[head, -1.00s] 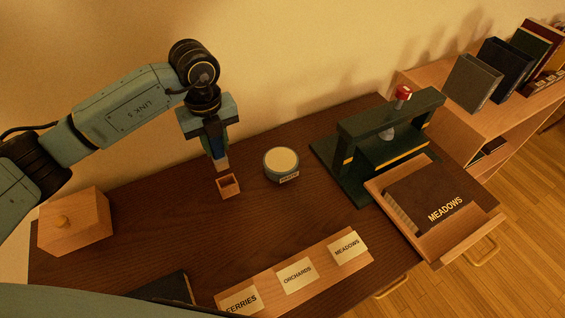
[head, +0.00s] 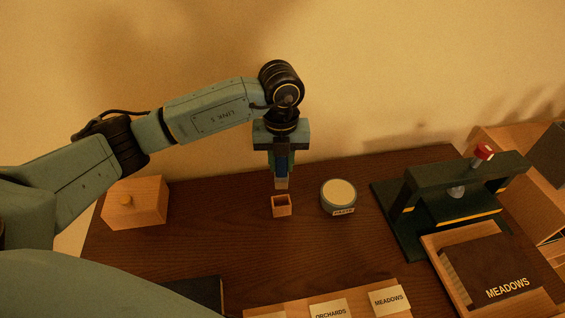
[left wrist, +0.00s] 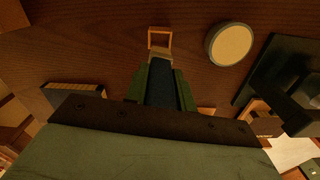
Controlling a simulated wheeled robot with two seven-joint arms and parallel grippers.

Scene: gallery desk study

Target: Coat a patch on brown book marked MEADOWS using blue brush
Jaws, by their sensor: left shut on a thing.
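My left gripper (head: 281,165) is shut on the blue brush (head: 281,172), held upright with its pale tip (head: 281,184) down. The tip is at or just above the mouth of a small square wooden holder (head: 281,209); I cannot tell the exact gap. In the left wrist view the blue handle (left wrist: 162,96) sits between the green fingers, with the holder (left wrist: 160,31) beyond. The brown book marked MEADOWS (head: 500,262) lies in a wooden cradle (head: 451,278) at right. The round paste jar (head: 339,194) stands right of the holder. My right gripper is out of view.
A dark green press (head: 409,218) with a red knob stands between jar and book. A knobbed wooden box (head: 136,202) is at left. A label board (head: 361,309) and a dark book (head: 205,293) lie in front. The middle of the desk is clear.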

